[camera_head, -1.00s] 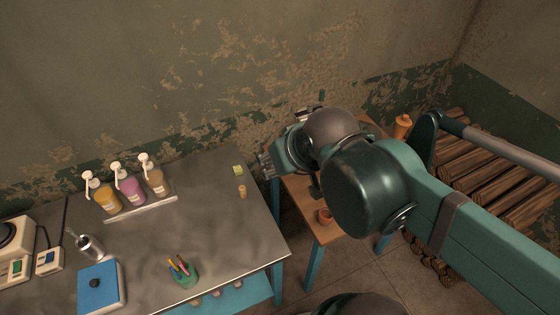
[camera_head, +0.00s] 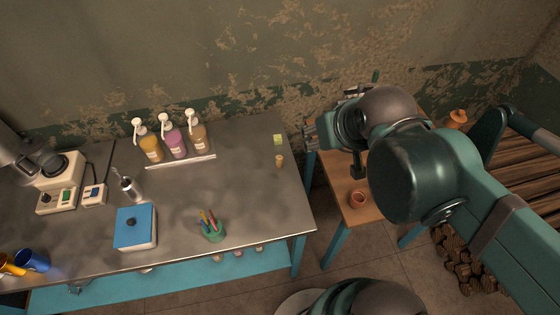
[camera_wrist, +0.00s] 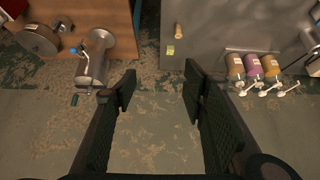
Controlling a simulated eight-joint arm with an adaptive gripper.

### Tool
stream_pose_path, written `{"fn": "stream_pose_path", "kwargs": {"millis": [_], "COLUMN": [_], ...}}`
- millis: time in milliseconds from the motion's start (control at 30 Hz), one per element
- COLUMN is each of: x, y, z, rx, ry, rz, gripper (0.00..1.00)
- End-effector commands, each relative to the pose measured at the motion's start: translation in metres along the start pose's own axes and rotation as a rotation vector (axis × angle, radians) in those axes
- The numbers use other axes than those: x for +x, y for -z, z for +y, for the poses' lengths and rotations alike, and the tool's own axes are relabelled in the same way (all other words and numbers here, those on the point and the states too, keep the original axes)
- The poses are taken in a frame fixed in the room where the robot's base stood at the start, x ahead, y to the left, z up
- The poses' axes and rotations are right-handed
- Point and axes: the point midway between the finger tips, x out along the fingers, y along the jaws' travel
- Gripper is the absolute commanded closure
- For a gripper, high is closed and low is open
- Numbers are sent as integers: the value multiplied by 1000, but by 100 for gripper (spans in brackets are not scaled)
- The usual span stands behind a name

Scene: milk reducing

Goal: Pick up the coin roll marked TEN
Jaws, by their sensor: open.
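A small tan cylinder (camera_head: 280,160), perhaps the coin roll, stands near the right end of the metal table (camera_head: 258,190); its marking is too small to read. It also shows at the top of the wrist view (camera_wrist: 178,29). A small yellow-green square (camera_head: 278,139) lies just behind it. My gripper (camera_head: 310,132) is to the right of the cylinder, near the table's right edge, and apart from it. In the wrist view my gripper (camera_wrist: 160,88) has its two fingers spread wide with nothing between them.
Three pump bottles (camera_head: 173,142) stand in a row at the back of the table. A pen holder (camera_head: 212,230) and a blue-topped box (camera_head: 135,227) are nearer the front.

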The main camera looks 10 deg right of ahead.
Motion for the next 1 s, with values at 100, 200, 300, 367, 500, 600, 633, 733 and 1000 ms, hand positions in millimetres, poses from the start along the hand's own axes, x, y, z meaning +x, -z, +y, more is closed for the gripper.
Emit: {"fn": "stream_pose_path", "kwargs": {"millis": [100, 200, 300, 367, 500, 600, 633, 733, 1000], "x": [0, 0, 0, 0, 0, 0, 0, 0, 4], "y": [0, 0, 0, 0, 0, 0, 0, 0, 3], "z": [0, 0, 0, 0, 0, 0, 0, 0, -1], "rx": [0, 0, 0, 0, 0, 0, 0, 0, 33], "ry": [0, 0, 0, 0, 0, 0, 0, 0, 1], "rz": [0, 0, 0, 0, 0, 0, 0, 0, -12], "gripper": [57, 57, 57, 57, 65, 65, 65, 65, 65]}}
